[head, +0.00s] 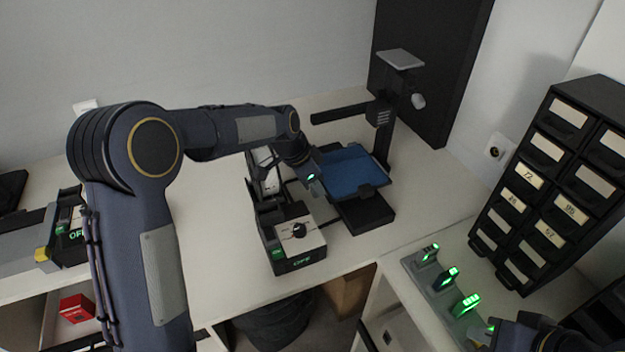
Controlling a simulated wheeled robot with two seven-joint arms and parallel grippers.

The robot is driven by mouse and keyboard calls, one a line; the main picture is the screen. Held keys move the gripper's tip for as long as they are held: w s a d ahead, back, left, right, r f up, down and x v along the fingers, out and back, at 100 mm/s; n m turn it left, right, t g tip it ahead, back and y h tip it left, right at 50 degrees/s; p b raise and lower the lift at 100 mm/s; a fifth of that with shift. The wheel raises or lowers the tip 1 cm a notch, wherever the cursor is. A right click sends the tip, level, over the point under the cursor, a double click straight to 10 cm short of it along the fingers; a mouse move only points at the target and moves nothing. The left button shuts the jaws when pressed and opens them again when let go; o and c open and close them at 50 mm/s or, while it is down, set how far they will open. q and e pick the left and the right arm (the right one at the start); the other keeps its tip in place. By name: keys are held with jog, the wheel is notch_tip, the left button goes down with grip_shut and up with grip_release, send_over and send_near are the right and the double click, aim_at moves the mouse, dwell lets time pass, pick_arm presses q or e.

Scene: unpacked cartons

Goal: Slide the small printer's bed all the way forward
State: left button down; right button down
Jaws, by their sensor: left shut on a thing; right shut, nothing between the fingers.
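The small printer stands on the white bench, with a dark base (364,216), a blue bed (352,174) and an upright column with a crossbar (340,113). The bed sits over the back part of the base, and the base's front end shows bare. My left gripper (316,187) is at the bed's left edge, shut on what appears to be that edge. Its fingertips are small and partly hidden, so the exact grip is unclear.
A black and white box with a knob (299,230) stands just left of the printer, close to my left gripper. A dark drawer cabinet (560,180) and a grey strip with green-lit units (449,278) are at the right. A dark panel stands behind the printer.

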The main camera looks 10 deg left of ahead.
pick_arm(q)
jog(key=s+d+b, duration=0.1)
jog(key=s+d, duration=0.3)
jog(key=s, duration=0.1)
jog(key=shift+s+b, duration=0.3)
jog(key=shift+s, duration=0.05)
jog(key=c, duration=1.5)
grip_release()
jog(key=shift+c, duration=0.2)
jog(key=o, duration=0.4)
jog(key=shift+s, duration=0.1)
